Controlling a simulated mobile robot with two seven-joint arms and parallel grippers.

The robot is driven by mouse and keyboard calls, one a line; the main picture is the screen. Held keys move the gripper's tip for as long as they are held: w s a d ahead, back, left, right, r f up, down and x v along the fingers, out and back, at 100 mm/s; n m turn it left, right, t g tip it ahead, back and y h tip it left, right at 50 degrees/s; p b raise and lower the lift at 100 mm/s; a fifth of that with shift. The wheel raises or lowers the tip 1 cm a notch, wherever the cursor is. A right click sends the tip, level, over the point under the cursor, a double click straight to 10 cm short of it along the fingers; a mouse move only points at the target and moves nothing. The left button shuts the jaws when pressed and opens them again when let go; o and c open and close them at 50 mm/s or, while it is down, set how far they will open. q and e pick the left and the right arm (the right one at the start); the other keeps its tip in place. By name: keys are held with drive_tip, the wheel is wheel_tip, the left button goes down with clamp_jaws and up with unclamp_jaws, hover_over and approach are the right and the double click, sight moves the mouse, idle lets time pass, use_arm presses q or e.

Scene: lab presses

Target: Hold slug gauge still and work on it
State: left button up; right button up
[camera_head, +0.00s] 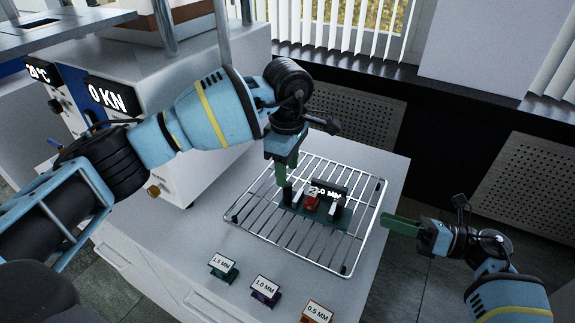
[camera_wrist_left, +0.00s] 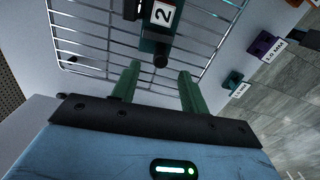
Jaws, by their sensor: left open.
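The slug gauge (camera_head: 318,203) sits on the wire rack (camera_head: 352,262). It has a dark green base, a red part, and a dark block with a partly hidden label ending in "0 MM". My left gripper (camera_head: 284,190) points down just left of the gauge, its green fingers apart and empty. In the left wrist view, the open fingers (camera_wrist_left: 160,82) lie short of a dark green part of the gauge (camera_wrist_left: 157,45) with a "2" label. My right gripper (camera_head: 400,225) is right of the rack, apart from the gauge. Its fingers show edge-on, so their gap is hidden.
Small labelled blocks stand on the front of the white table: green 1.5 MM (camera_head: 222,268), purple 1.0 MM (camera_head: 265,290) and orange 0.5 MM (camera_head: 316,312). A press with a "0 KN" display (camera_head: 110,95) stands at the back left. Open floor lies right of the table.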

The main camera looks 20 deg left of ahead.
sight(288, 184)
use_arm(q)
drive_tip(key=shift+f, duration=3.85)
drive_tip(key=shift+c, duration=0.3)
clamp_jaws()
use_arm(e)
drive_tip(key=shift+r, duration=0.1)
drive_tip(key=c, duration=0.6)
wheel_tip(288, 184, up, 4)
drive_tip(key=n+h, duration=0.1)
drive_tip(key=n+g+h, duration=0.1)
drive_tip(key=n+h, duration=0.1)
drive_tip(key=shift+w+d+n+g, duration=0.1)
drive_tip(key=shift+d+n+g, duration=0.05)
drive_tip(key=shift+n+g, duration=0.15)
clamp_jaws()
drive_tip(key=shift+s+d+r+n+t+h, duration=0.15)
drive_tip(key=shift+d+r+n+h, duration=0.25)
drive_tip(key=shift+r+n+h, duration=0.45)
drive_tip(key=shift+d+r+n+t+h, duration=0.2)
drive_tip(key=shift+d+r+n+h, duration=0.3)
drive_tip(key=shift+h, duration=0.65)
drive_tip(key=shift+s+d+r+n+t+h, duration=0.15)
drive_tip(key=shift+d+r+n+h, duration=0.1)
drive_tip(key=shift+r+n+h, duration=0.6)
